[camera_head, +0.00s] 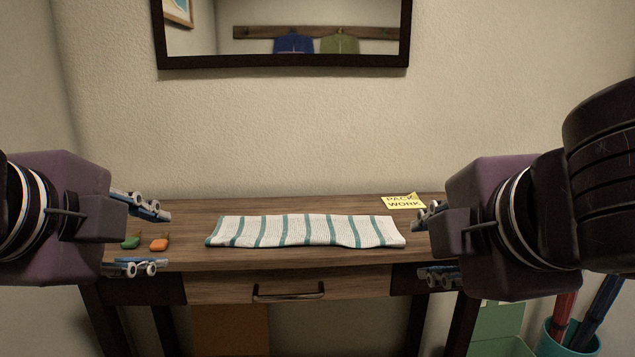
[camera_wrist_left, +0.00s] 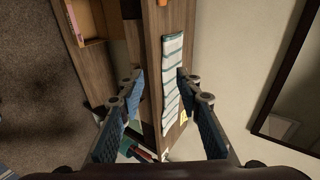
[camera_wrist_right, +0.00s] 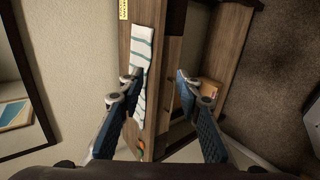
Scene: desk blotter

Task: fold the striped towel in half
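The striped towel (camera_head: 305,231), white with green stripes, lies as a long, narrow strip across the desk top. It also shows in the left wrist view (camera_wrist_left: 172,85) and the right wrist view (camera_wrist_right: 141,62). My left gripper (camera_head: 150,238) is open and empty at the desk's left end, apart from the towel. Its spread fingers show in the left wrist view (camera_wrist_left: 158,88). My right gripper (camera_head: 432,245) is open and empty just off the towel's right end. Its spread fingers show in the right wrist view (camera_wrist_right: 157,88).
A green item (camera_head: 131,242) and an orange item (camera_head: 159,244) lie left of the towel. A yellow note (camera_head: 403,201) reading "PACK WORK" lies at the back right. A drawer handle (camera_head: 288,293) is on the desk front. A mirror (camera_head: 285,62) hangs on the wall behind.

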